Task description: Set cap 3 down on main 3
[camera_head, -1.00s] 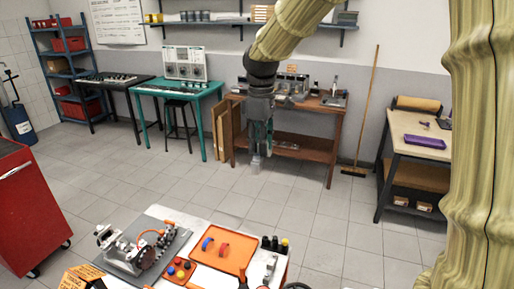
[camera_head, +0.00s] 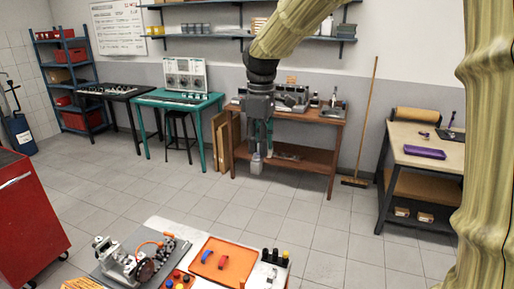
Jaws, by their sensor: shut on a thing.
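My gripper (camera_head: 257,150) points down in the middle of the view, above the floor area behind the front workbench. It is shut on a small grey piece, which I take to be cap 3 (camera_head: 256,164); its details are too small to read. The grey engine block (camera_head: 122,262) lies on a dark mat at the front workbench's left end, well apart from my gripper, lower left in the picture. Main 3 cannot be told apart at this size.
An orange tray (camera_head: 241,257) with a blue and a red curved part lies on the front workbench (camera_head: 207,232). Several dark bottles (camera_head: 274,256) stand right of it. A red cabinet (camera_head: 28,213) is at left. A brown bench (camera_head: 314,113) stands behind my gripper. Open floor lies between.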

